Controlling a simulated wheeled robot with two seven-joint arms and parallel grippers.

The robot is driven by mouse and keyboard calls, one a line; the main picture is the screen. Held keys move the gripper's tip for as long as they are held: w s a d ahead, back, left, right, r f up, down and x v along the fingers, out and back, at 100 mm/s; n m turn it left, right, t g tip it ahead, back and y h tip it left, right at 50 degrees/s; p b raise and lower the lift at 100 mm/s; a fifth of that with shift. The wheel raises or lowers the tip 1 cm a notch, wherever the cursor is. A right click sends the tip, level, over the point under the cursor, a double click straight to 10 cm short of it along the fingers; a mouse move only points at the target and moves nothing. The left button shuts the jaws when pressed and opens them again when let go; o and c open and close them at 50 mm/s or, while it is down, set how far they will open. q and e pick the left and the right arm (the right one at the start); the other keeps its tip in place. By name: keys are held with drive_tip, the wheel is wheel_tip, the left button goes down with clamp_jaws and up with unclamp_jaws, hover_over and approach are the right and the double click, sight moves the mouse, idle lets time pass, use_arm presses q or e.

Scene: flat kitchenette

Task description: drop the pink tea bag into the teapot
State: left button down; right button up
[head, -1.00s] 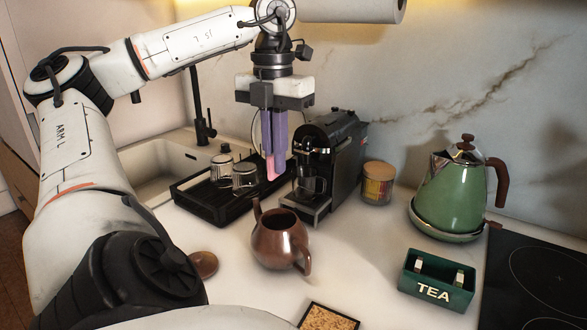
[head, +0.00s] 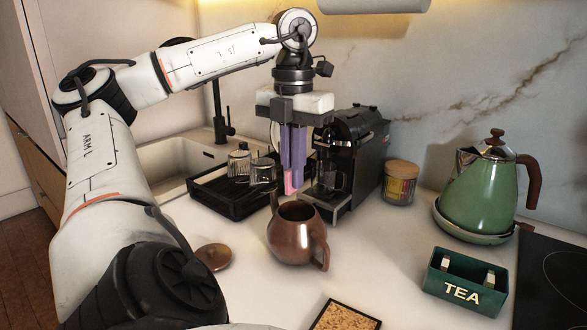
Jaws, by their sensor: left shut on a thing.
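The brown teapot (head: 297,240) stands uncovered on the counter, its dark opening facing up. Its round lid (head: 213,257) lies on the counter to the left. My left gripper (head: 292,170) points down with its purple fingers shut on the pink tea bag (head: 290,183). Only a small pink part of the bag shows at the fingertips; the fingers hide the rest. In the picture the bag is just above the back rim of the teapot opening, apart from it. My right gripper is not in view.
A black drying rack (head: 228,204) with glasses and a coffee machine (head: 362,150) stand behind the teapot. To the right are a jar (head: 400,188), a green kettle (head: 478,200) and a green TEA box (head: 437,270). A cork-coloured tray (head: 345,318) lies in front.

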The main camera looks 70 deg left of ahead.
use_arm(q)
drive_tip(key=c, duration=1.9)
unclamp_jaws()
drive_tip(key=shift+o, duration=0.2)
drive_tip(key=shift+r, duration=0.1)
